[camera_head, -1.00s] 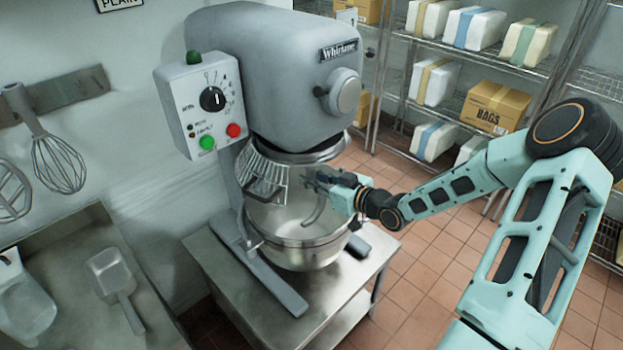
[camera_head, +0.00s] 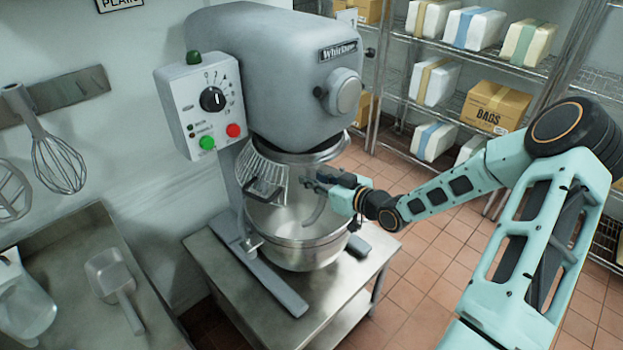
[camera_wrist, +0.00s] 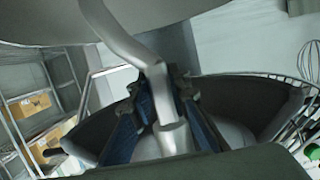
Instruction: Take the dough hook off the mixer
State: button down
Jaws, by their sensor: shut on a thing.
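The grey mixer (camera_head: 290,80) stands on a steel table, with its steel bowl (camera_head: 300,250) below the head. The dough hook is a pale curved metal piece; its lower part (camera_head: 314,214) shows in the head view inside the bowl. In the wrist view the hook (camera_wrist: 130,45) runs down from the upper left and passes between my fingers. My gripper (camera_head: 322,182) is at the bowl's upper opening, below the mixer head. In the wrist view my gripper (camera_wrist: 162,95) is shut on the hook's shank. The hook's upper joint with the mixer is hidden in the head view.
A wire bowl guard (camera_head: 264,178) sits at the bowl's left, swung aside. A whisk (camera_head: 58,160) hangs on the left wall. A scoop (camera_head: 115,285) lies on the left counter. Shelves with boxes (camera_head: 495,107) stand behind at right. Floor right of the table is clear.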

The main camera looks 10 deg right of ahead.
jog(key=shift+a+m+t+h, duration=0.1)
jog(key=shift+m+t+h, duration=0.2)
jog(key=shift+m+h, duration=0.1)
jog(key=shift+m+t+h, duration=0.6)
jog(key=shift+m+h, duration=0.5)
jog(key=shift+h, duration=0.2)
jog(key=c, duration=2.5)
grip_release()
jog(key=shift+c, duration=0.2)
grip_shut()
